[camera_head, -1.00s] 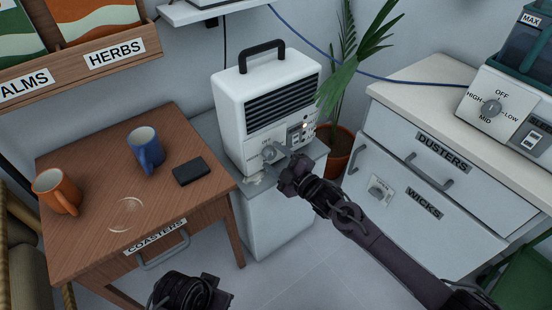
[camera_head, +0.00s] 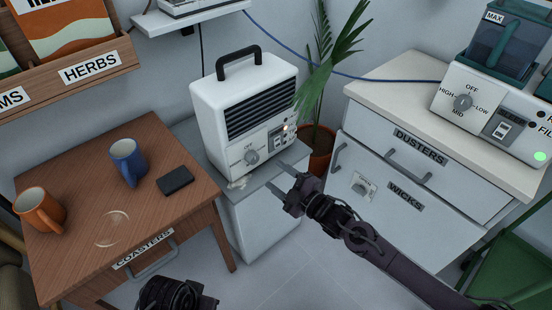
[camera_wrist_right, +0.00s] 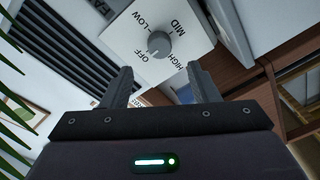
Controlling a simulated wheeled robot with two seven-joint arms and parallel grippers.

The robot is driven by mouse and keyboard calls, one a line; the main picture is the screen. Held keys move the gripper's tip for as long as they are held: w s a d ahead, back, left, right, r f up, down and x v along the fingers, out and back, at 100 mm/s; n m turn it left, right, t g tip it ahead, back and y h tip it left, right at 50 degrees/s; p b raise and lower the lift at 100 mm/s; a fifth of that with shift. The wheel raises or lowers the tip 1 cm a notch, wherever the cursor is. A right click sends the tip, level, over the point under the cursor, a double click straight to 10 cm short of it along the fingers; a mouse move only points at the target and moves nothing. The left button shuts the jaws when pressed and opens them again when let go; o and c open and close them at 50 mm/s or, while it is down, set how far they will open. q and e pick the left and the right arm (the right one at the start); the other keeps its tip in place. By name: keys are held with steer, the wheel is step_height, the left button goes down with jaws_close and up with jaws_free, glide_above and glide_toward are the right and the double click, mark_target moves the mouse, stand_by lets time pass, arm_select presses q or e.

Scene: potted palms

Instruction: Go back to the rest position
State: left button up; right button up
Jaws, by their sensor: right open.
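My right gripper (camera_head: 282,188) is open and empty, just in front of the lower front of a white heater-like appliance (camera_head: 215,105) with a black handle and dark grille. In the right wrist view the fingers (camera_wrist_right: 165,88) stand apart, with the appliance's grey dial (camera_wrist_right: 159,43) beyond them and nothing between them. The dial's panel reads OFF, HIGH, MID and LOW. My left gripper (camera_head: 178,294) shows only in part at the bottom edge of the head view, and its fingers cannot be made out.
A wooden table (camera_head: 75,215) at left holds an orange mug (camera_head: 40,212), a blue mug (camera_head: 127,160) and a dark flat block (camera_head: 175,181). A potted palm (camera_head: 322,145) stands behind the gripper. A white cabinet (camera_head: 370,215) is at right, with a green-topped appliance (camera_head: 490,105) on it.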

arm_select(q)
steer(key=shift+a, duration=0.1)
